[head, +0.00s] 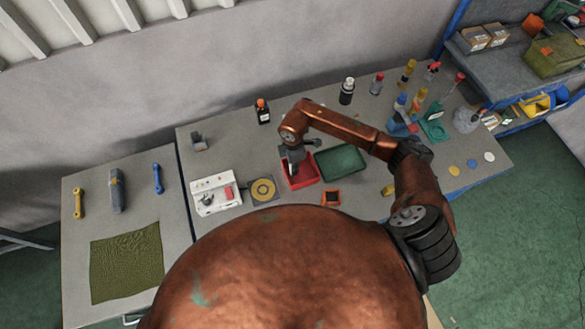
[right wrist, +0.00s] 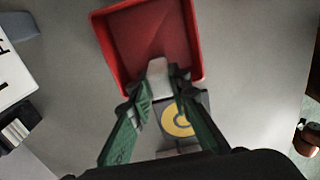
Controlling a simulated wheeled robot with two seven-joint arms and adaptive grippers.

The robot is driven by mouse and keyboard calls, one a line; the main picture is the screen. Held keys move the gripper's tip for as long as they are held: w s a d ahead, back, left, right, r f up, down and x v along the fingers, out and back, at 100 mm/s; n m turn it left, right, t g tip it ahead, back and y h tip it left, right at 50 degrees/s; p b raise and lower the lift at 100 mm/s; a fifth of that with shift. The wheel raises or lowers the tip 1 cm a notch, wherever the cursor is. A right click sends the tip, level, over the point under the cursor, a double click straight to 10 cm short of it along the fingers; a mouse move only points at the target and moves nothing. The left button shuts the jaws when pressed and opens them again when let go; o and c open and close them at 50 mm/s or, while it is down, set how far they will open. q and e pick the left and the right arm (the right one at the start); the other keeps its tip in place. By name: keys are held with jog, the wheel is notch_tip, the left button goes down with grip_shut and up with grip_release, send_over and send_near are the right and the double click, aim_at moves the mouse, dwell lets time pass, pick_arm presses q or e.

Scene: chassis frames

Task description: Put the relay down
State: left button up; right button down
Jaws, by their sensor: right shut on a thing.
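My right gripper (head: 294,160) hangs over the red tray (head: 303,183) in the head view. In the right wrist view, the green fingers of my right gripper (right wrist: 158,92) are shut on a small pale grey block, the relay (right wrist: 158,78). The relay overlaps the near edge of the red tray (right wrist: 112,60) in that view. I cannot tell whether it touches the tray. The visible tray floor is bare. In the head view the relay is too small and covered to make out. My left gripper is not in view.
A green tray (head: 341,163) stands right of the red one. A plate with a yellow ring (head: 263,190) and a white device (head: 213,194) stand to the left. An orange-framed block (head: 331,197) lies in front. Bottles, including a black one (head: 347,91), stand behind.

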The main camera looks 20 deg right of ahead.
jog(key=f+p, duration=0.1)
jog(key=f, duration=0.2)
jog(key=shift+w, duration=0.2)
jog(key=shift+d+f, duration=0.1)
jog(key=shift+f, duration=0.15)
jog(key=shift+f, duration=0.15)
jog(key=c, duration=1.8)
grip_release()
notch_tip(320, 180, up, 12)
jog(key=shift+r+b, duration=0.2)
jog(key=shift+b, duration=0.9)
